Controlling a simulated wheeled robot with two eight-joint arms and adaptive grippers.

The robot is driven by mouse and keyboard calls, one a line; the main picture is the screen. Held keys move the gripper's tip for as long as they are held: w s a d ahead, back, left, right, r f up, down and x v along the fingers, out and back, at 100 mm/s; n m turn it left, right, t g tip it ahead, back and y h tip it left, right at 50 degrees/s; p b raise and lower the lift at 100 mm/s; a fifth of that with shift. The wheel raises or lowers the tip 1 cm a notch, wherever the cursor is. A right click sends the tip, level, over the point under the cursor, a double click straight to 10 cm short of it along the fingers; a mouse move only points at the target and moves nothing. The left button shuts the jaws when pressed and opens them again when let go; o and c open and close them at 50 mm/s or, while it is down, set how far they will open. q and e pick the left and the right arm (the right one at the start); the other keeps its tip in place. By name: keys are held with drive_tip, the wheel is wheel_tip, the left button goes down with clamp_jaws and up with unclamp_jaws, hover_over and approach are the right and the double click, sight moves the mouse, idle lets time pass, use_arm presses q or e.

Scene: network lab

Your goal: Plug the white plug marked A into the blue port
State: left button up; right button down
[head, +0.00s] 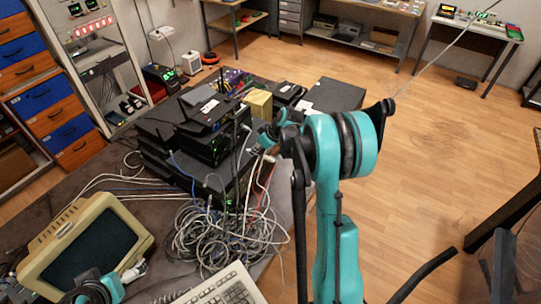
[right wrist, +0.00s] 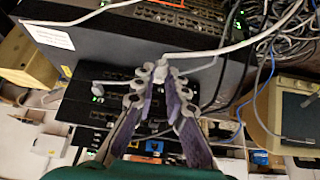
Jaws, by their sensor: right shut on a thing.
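My right gripper (right wrist: 160,78) is shut on a white plug (right wrist: 160,72), which sits between its fingertips in the right wrist view. I cannot read a letter on it. In the head view the right gripper (head: 266,141) is beside the stack of black network boxes (head: 212,142), and its fingertips are partly hidden. A small blue spot (right wrist: 154,146), possibly a port, shows between the fingers farther down in the right wrist view. I cannot tell if it is the blue port. A teal part of my left arm shows at the lower left of the head view; its jaws are not clear.
Tangled grey cables (head: 235,235) lie in front of the boxes. A beige monitor (head: 85,245) and a keyboard (head: 222,287) stand at the near side. A yellowish box (head: 259,103) is behind the gripper. The floor (head: 440,160) at the right is mostly clear.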

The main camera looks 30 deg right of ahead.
drive_tip(key=shift+w+a+r+p, duration=1)
drive_tip(key=shift+w+a+r, duration=0.2)
drive_tip(key=shift+w+r, duration=0.2)
drive_tip(key=shift+w+a+r+p, duration=1)
drive_tip(key=shift+w+a+r, duration=0.25)
drive_tip(key=shift+w, duration=0.25)
drive_tip(key=shift+w+a+r+p, duration=1)
drive_tip(key=shift+w+a+r, duration=0.2)
drive_tip(key=shift+w+r, duration=0.2)
drive_tip(key=c, duration=2.2)
unclamp_jaws()
clamp_jaws()
drive_tip(key=shift+w, duration=0.15)
drive_tip(key=shift+w+a+b, duration=0.4)
drive_tip(key=shift+w, duration=0.25)
drive_tip(key=o, duration=0.7)
unclamp_jaws()
